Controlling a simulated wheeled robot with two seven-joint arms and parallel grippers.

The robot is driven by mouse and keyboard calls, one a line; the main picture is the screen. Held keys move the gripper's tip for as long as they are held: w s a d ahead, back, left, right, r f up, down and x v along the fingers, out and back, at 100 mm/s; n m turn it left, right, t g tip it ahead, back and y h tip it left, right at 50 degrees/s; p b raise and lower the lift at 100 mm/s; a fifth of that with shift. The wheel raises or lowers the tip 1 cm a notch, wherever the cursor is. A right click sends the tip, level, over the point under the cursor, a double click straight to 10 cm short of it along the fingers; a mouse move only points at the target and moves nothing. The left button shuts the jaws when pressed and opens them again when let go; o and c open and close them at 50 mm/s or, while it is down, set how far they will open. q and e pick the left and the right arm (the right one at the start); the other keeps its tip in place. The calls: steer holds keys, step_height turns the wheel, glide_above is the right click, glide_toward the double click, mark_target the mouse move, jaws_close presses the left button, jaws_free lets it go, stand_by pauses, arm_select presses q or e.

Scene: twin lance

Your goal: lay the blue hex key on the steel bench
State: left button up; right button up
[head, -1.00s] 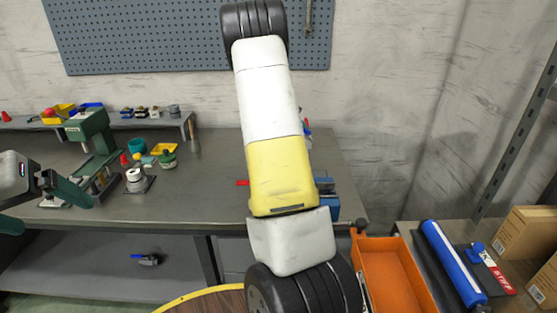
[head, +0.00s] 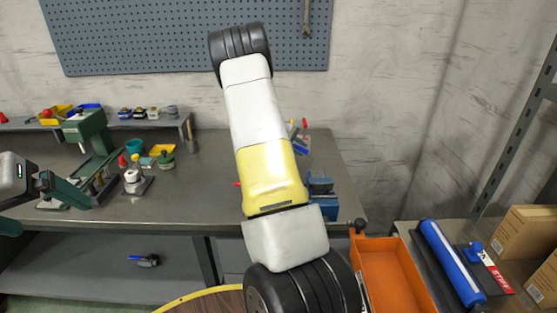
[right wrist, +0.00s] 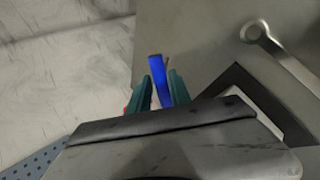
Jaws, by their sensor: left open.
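In the right wrist view a blue bar (right wrist: 158,76), which looks like the blue hex key, stands between the green fingers of my right gripper (right wrist: 160,92). The fingers look shut on it; its lower part is hidden by the gripper. The steel bench (head: 215,165) runs along the wall in the head view, and a grey surface that looks like it fills the right of the wrist view. My right arm hides the right gripper in the head view. My left gripper (head: 62,188) is open at the left, in front of the bench.
A green press (head: 90,132), small coloured parts and a white-topped piece (head: 133,177) crowd the bench's left. A blue vise (head: 321,188) is at its right front. A spanner (right wrist: 272,42) shows in the wrist view. An orange tray (head: 392,275) stands lower right. The bench's middle is clear.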

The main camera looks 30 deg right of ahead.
steer(key=shift+o, duration=0.3)
steer(key=v, duration=0.8)
steer(key=shift+r, duration=0.1)
step_height(320, 180, up, 8)
steer(key=a, duration=0.2)
steer(key=shift+s, duration=0.3)
steer(key=shift+a, duration=0.15)
steer(key=s+a+r+t+y, duration=0.1)
steer(key=s+a+r+y, duration=0.2)
steer(key=s+a, duration=0.6)
steer(key=s+a+r+m+t+y, duration=0.1)
steer(key=s+a+r+y, duration=0.2)
steer(key=s+a, duration=0.7)
steer(key=s+a+r+t+y, duration=0.2)
steer(key=s+a+y, duration=0.4)
steer(key=s+a, duration=0.4)
steer(key=shift+a+r+m, duration=0.4)
steer(key=shift+a+r, duration=0.15)
steer(key=shift+r, duration=0.25)
